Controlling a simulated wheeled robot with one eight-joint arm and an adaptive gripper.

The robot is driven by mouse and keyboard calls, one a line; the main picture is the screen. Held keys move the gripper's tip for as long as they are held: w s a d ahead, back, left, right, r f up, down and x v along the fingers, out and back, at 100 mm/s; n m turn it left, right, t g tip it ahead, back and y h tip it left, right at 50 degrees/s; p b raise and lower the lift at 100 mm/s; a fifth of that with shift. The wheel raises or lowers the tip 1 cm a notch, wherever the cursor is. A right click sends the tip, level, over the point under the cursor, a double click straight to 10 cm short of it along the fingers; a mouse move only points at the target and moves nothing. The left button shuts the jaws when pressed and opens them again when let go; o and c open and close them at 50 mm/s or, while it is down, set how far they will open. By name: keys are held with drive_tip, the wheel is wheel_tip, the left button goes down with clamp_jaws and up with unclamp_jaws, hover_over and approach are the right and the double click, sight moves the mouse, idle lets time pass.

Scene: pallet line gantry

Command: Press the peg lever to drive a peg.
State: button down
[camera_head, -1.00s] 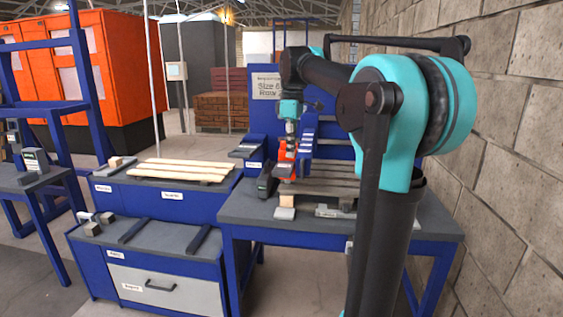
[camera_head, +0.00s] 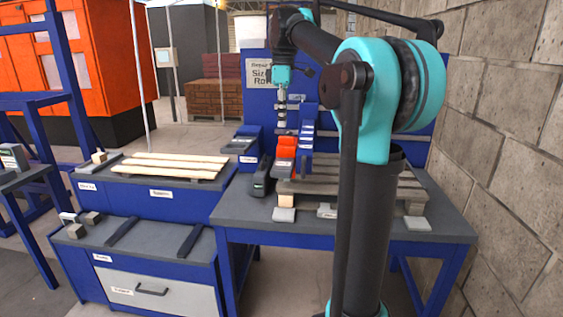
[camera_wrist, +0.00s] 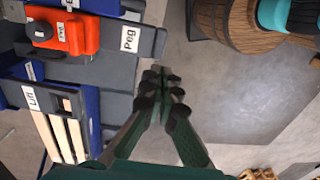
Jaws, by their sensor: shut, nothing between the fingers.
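A dark grey plate labelled "Peg" (camera_wrist: 149,44) shows in the wrist view, to the right of an orange unit (camera_wrist: 80,35) with a black knob. In the head view the orange unit (camera_head: 286,147) stands at the back left of the repair table, beside a blue upright. My gripper (camera_head: 281,124) is above the orange unit, apart from it, pointing down. In the wrist view my gripper's fingers (camera_wrist: 163,82) are together and empty, below and right of the "Peg" plate in the picture. I cannot tell the height between fingers and plate.
Pale planks (camera_head: 168,165) lie on the left bench. A slatted pallet (camera_head: 345,184) lies on the repair table (camera_head: 245,212), with a small grey block (camera_head: 417,223) at right. A blue box (camera_head: 248,147) stands left of the orange unit. A block wall (camera_head: 510,130) closes the right side.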

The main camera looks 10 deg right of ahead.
sight(282, 170)
drive_tip(key=f, duration=0.9)
drive_tip(key=s+f, duration=0.1)
drive_tip(key=f, duration=0.4)
drive_tip(key=shift+a, duration=0.15)
drive_tip(key=shift+s, duration=0.1)
